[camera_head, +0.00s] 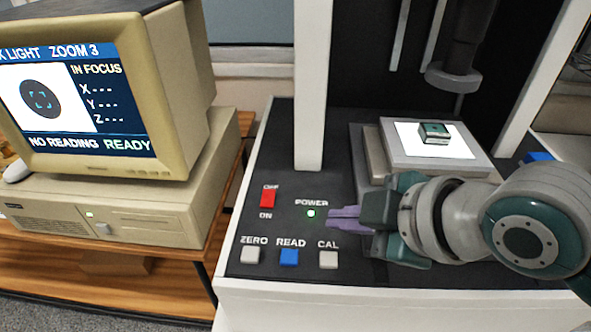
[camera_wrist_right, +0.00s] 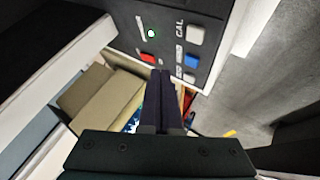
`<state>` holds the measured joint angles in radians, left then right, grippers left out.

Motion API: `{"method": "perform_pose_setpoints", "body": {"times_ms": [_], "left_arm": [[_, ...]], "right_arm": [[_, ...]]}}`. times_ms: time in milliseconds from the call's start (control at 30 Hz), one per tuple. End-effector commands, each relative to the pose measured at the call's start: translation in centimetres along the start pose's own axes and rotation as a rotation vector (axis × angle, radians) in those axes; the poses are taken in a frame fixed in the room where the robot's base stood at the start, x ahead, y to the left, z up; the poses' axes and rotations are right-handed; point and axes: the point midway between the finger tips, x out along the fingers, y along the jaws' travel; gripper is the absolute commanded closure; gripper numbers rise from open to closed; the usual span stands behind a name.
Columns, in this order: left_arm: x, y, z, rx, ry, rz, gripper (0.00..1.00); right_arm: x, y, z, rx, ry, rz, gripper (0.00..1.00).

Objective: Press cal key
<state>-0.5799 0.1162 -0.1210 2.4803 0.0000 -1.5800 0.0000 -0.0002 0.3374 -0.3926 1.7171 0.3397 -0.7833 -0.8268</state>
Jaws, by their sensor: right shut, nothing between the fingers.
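The CAL key (camera_head: 328,259) is a pale grey square button at the right end of the key row on the machine's dark panel. In the head view the fingertips are over the panel, behind the CAL key and right of the green power light. In the right wrist view the shut fingers (camera_wrist_right: 177,76) point toward the panel, apart from the CAL key in the picture. My left gripper is not in view.
The blue READ key (camera_head: 289,257) and grey ZERO key (camera_head: 250,255) sit left of CAL. A red power switch (camera_head: 268,197) is behind them. A lit stage (camera_head: 400,140) carries a small green block (camera_head: 434,132). The monitor (camera_head: 170,80) reads NO READING, READY.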

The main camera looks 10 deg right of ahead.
Motion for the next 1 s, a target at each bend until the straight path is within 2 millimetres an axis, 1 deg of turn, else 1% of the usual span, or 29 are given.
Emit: {"method": "perform_pose_setpoints", "body": {"times_ms": [33,100,200,333,500,1000], "left_arm": [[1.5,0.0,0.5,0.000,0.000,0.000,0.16],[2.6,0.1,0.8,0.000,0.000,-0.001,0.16],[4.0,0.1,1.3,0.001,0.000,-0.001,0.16],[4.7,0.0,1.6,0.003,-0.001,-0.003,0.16],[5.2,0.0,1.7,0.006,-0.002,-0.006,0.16],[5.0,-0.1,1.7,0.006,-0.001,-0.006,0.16]], "right_arm": [[1.1,-0.8,0.8,0.001,0.000,0.000,1.00],[1.8,-1.3,1.3,0.002,0.000,0.000,1.00],[2.8,-2.0,2.0,0.003,0.000,0.000,1.00],[3.6,-2.6,2.6,0.001,0.000,0.000,1.00],[4.1,-3.0,3.0,0.000,0.000,0.000,1.00],[4.0,-2.9,2.9,0.001,0.000,0.000,1.00]]}}
